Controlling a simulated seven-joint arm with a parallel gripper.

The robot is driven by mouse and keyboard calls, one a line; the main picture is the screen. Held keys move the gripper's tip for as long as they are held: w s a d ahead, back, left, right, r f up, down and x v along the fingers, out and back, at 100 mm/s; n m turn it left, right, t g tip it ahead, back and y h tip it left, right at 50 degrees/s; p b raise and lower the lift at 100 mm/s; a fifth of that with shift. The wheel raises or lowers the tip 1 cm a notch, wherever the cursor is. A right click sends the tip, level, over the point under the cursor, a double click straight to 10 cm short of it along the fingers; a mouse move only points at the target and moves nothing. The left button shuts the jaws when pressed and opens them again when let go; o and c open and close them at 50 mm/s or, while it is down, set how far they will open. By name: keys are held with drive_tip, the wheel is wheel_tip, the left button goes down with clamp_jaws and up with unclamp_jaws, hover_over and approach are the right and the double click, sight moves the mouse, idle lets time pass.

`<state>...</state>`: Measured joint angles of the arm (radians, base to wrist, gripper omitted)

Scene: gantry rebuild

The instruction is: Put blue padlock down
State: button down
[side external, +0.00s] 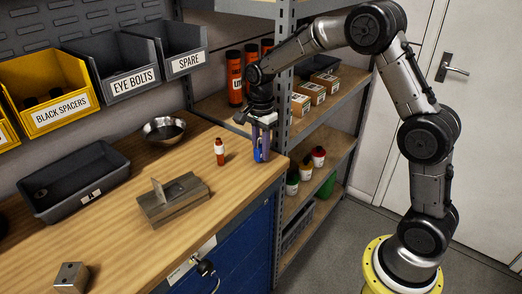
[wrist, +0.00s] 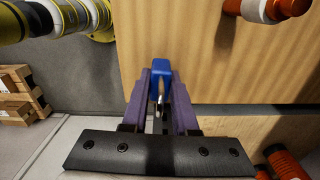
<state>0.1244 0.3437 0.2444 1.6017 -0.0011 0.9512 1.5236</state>
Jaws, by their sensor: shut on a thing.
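The blue padlock (side external: 258,155) is between the purple fingers of my gripper (side external: 262,152), at the right end of the wooden bench (side external: 225,187). In the wrist view the padlock's blue body (wrist: 159,73) shows at the fingertips, with a metal part below it. My gripper (wrist: 161,85) is shut on it there, close to the bench's edge. The fingers point down in the side view and hide part of the padlock. I cannot tell whether the padlock touches the bench top.
A small red bottle (side external: 219,152) stands left of my gripper. A metal vise-like block (side external: 172,200), a steel bowl (side external: 164,130) and a black tray (side external: 75,180) are farther left. A shelf post (side external: 284,110) rises close on the right. Bare bench lies in front.

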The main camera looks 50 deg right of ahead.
drive_tip(key=shift+f, duration=0.3)
drive_tip(key=shift+f, duration=0.3)
drive_tip(key=c, duration=0.7)
unclamp_jaws()
